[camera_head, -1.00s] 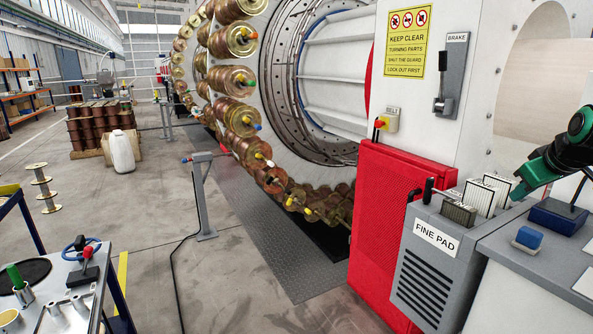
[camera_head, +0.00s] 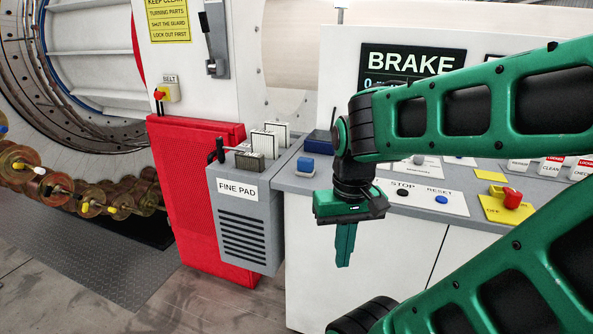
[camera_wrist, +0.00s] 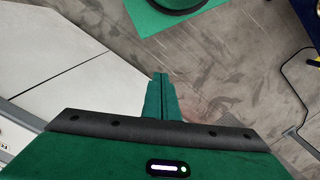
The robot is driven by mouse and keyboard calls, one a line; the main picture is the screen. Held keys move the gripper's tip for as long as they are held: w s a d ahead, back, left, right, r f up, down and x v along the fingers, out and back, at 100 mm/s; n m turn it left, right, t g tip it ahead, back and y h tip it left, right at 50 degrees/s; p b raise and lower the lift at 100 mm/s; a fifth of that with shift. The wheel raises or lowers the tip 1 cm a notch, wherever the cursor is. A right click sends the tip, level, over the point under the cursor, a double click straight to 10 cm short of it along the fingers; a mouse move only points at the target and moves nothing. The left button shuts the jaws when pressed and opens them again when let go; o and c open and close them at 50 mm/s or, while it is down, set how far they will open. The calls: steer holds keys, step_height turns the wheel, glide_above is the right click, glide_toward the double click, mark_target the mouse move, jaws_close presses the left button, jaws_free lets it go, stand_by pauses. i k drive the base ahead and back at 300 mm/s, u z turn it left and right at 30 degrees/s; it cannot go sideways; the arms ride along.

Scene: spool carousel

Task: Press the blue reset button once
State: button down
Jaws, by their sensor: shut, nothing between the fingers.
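The blue reset button (camera_head: 441,199) sits on a white plate labelled RESET on the grey console top in the head view. In the wrist view the closed fingers (camera_wrist: 162,77) hang over bare floor beside the white cabinet front (camera_wrist: 85,75). The reset button is not in the wrist view.
A red knob on a yellow plate (camera_head: 511,200) is right of the reset button. A display reading BRAKE (camera_head: 410,62) stands behind. The FINE PAD box (camera_head: 238,188) and red guard (camera_head: 190,200) are left.

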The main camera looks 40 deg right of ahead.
mark_target(443, 199)
steer(key=z, duration=1.6)
